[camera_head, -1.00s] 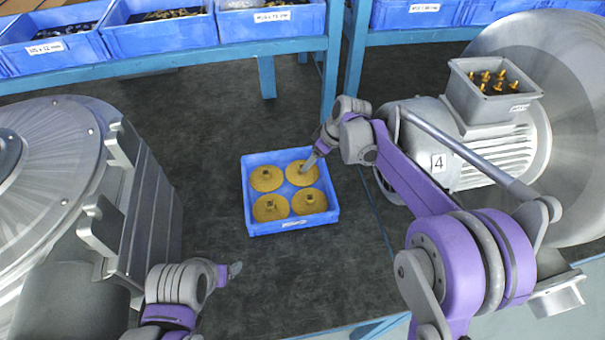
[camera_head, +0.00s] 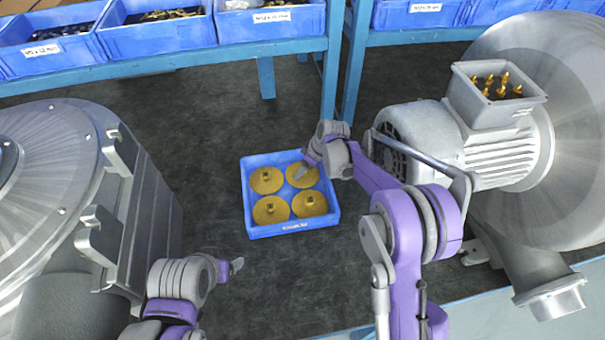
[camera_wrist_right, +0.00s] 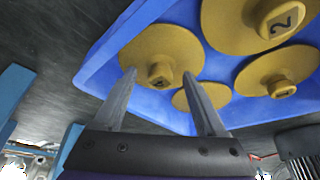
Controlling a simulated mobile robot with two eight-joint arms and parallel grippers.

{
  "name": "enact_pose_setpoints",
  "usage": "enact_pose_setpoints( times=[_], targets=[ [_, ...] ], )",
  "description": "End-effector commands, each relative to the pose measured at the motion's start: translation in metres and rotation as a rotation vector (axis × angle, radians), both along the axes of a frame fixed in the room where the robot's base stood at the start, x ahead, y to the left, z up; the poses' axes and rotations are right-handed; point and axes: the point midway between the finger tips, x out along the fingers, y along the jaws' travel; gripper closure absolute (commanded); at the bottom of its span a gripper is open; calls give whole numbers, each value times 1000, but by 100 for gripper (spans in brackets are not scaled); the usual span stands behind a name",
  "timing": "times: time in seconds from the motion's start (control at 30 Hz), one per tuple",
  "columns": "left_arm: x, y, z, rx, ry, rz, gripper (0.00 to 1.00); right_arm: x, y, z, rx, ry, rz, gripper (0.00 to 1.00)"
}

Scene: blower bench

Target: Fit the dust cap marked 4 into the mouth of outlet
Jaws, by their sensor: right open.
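Several yellow round dust caps with central knobs sit in a blue tray (camera_head: 246,205) on the bench. In the right wrist view, one knob reads 2 on a cap (camera_wrist_right: 225,25); the mark on the cap (camera_wrist_right: 150,48) nearest my fingers is too unclear to read. My right gripper (camera_head: 300,174) is open and empty, above the tray's far-right cap (camera_head: 306,181); its fingers also show in the wrist view (camera_wrist_right: 163,85). My left gripper (camera_head: 238,265) hangs left of the tray; its jaw state is unclear.
The right blower (camera_head: 575,130) has a grey motor with an open terminal box (camera_head: 492,112). A large silver machine (camera_head: 60,180) stands at the left. Blue bins (camera_head: 160,38) line the rear shelf. Dark bench surface around the tray is free.

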Motion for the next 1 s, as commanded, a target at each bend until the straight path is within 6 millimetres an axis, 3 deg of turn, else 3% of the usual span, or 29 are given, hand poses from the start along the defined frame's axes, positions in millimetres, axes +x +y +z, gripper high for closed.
enact_pose_setpoints(
  times=[0.27, 0.7, 1.0],
  targets=[
    [0, 0, 0, 0, 0, 0, 21, 1, 1, -5, 0, 0, -1, 26],
    [0, 0, 0, 0, 0, 0, 21, 1, 1, -4, 0, 0, -1, 100],
    [0, 0, 0, 0, 0, 0, 21, 1, 1, -3, 0, 0, -1, 100]
  ],
)
